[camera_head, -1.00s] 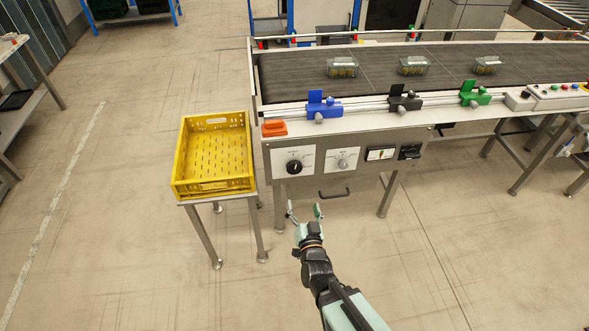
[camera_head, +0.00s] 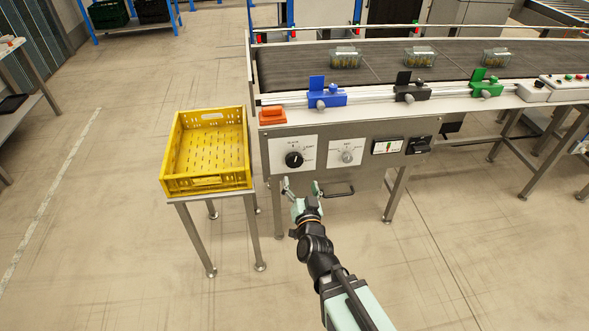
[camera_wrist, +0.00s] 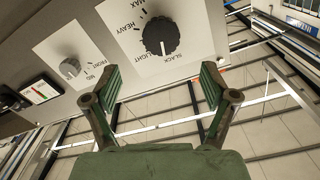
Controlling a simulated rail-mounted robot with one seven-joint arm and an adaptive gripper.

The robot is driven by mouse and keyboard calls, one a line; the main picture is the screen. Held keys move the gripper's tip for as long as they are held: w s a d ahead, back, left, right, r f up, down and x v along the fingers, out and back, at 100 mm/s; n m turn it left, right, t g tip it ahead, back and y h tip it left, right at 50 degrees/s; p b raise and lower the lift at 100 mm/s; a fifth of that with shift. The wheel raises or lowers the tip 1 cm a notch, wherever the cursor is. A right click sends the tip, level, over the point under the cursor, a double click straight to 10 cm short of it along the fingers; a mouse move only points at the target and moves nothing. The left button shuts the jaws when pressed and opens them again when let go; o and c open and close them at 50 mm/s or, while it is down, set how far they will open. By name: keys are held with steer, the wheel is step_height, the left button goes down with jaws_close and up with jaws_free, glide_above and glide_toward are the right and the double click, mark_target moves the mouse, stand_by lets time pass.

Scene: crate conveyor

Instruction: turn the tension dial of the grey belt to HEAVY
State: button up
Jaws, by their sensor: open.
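The black tension dial (camera_head: 294,160) sits on a white plate on the front panel of the grey belt (camera_head: 290,65). In the wrist view the dial (camera_wrist: 161,35) has MAX, HEAVY, LIGHT and SLACK printed around it. Its white mark points between LIGHT and SLACK. My gripper (camera_head: 300,187) is open and empty, just below and in front of the dial. In the wrist view my gripper (camera_wrist: 162,82) has its fingers spread to either side of the dial's line, apart from it.
A smaller grey dial (camera_head: 347,157) is to the right, then a gauge (camera_head: 387,146) and black switch (camera_head: 419,145). A handle (camera_head: 338,191) sticks out below. A yellow crate (camera_head: 168,186) stands on a table at left. An orange button box (camera_head: 272,116) is above.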

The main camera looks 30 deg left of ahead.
mark_target(295, 162)
steer(key=b+x, duration=0.3)
steer(key=x, duration=0.7)
steer(key=shift+w+a, duration=0.25)
steer(key=c, duration=1.2)
